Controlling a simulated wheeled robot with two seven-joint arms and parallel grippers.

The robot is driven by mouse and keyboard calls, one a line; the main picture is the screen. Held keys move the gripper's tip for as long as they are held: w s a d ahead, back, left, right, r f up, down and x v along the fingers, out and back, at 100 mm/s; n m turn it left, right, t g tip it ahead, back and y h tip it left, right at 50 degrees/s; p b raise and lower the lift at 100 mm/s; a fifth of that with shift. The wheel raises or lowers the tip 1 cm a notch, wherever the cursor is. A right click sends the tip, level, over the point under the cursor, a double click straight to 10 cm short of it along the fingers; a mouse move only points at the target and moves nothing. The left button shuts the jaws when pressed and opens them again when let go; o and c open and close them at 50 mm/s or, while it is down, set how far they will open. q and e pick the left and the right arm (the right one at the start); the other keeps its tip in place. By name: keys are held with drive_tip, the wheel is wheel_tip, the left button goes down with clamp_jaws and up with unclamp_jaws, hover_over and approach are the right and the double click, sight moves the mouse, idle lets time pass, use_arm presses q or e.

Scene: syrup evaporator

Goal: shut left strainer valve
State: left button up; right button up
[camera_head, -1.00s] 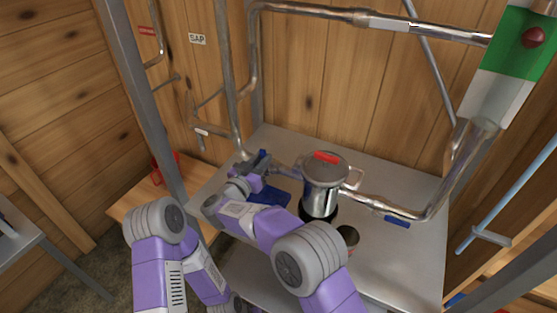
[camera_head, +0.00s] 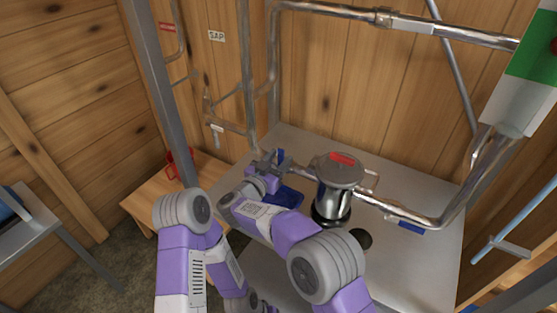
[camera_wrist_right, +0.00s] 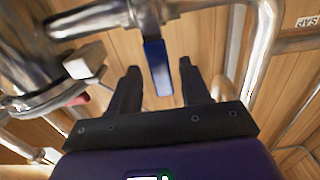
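The steel strainer canister (camera_head: 332,196), with a red label on its lid, stands on the metal table. The left strainer valve's blue handle (camera_head: 281,155) is on the pipe left of the canister. My right gripper (camera_head: 267,161) is at this handle. In the right wrist view, the blue handle (camera_wrist_right: 158,67) sticks out across the pipe, between the two open fingers of my right gripper (camera_wrist_right: 160,72). A gap shows on each side of it. A second blue handle (camera_head: 411,227) is on the pipe right of the canister. My left arm shows, but its gripper does not.
Steel pipes run behind and right of the canister along the wooden wall. A grey post (camera_head: 160,90) stands left of the metal table (camera_head: 305,138). A dark round object (camera_head: 361,238) lies in front of the canister. A wooden bench (camera_head: 150,208) is at the left.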

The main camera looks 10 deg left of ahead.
wheel_tip(320, 180, up, 10)
drive_tip(key=p, duration=0.2)
idle(0.5)
idle(0.4)
